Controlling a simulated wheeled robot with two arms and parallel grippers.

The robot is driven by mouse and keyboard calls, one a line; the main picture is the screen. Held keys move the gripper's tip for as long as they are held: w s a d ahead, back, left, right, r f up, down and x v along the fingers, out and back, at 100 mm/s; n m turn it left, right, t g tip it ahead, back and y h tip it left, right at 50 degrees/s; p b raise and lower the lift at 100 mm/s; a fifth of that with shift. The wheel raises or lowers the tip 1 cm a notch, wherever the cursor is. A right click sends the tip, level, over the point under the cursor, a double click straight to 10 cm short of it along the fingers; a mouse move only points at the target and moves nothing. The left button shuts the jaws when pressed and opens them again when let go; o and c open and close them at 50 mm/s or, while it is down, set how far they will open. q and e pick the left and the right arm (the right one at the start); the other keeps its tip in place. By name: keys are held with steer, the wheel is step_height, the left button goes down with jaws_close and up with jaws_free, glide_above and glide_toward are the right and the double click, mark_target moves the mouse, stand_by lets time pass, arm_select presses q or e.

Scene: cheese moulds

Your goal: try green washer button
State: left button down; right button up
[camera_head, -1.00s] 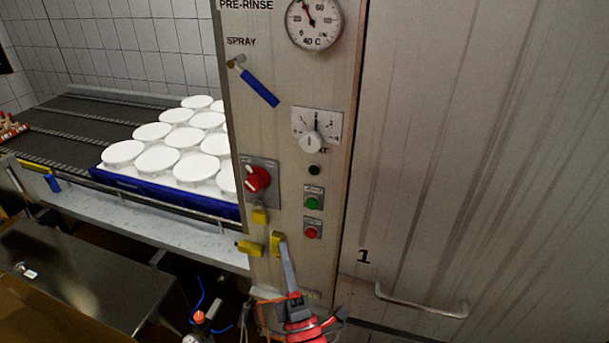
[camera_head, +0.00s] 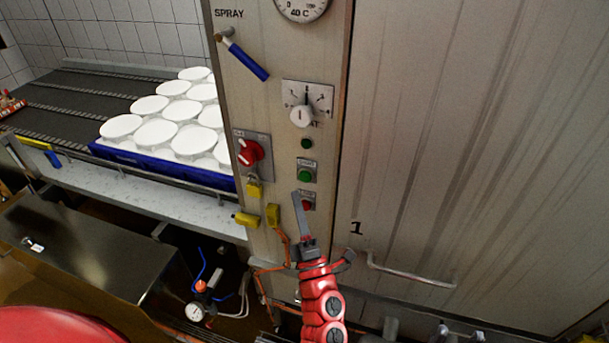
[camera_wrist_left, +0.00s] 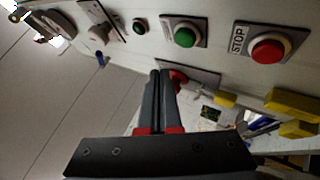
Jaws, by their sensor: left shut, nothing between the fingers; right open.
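The green button (camera_head: 305,175) sits on a small plate on the washer's upright panel, above the red stop button (camera_head: 308,205). Both also show in the left wrist view, the green button (camera_wrist_left: 185,37) left of the red one (camera_wrist_left: 267,50). My left gripper (camera_head: 297,196) is shut and empty. Its fingers point up in front of the panel, partly covering the red button's plate, with the tip just below and left of the green button. Touch cannot be told. My right gripper (camera_head: 459,332) shows only as small grey fingers, apart, at the bottom edge.
A white dial (camera_head: 301,116) and a blue-handled lever (camera_head: 248,62) are above. The door handle (camera_head: 410,272) sticks out at right. A blue crate (camera_head: 150,167) holds white moulds at left.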

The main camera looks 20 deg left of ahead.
mark_target(305, 176)
arm_select(q)
steer(key=shift+w+b, duration=0.85)
steer(key=shift+w, duration=0.9)
steer(key=shift+d, duration=0.1)
stand_by(0.6)
steer(key=shift+w+b, duration=0.4)
steer(key=shift+b, duration=0.15)
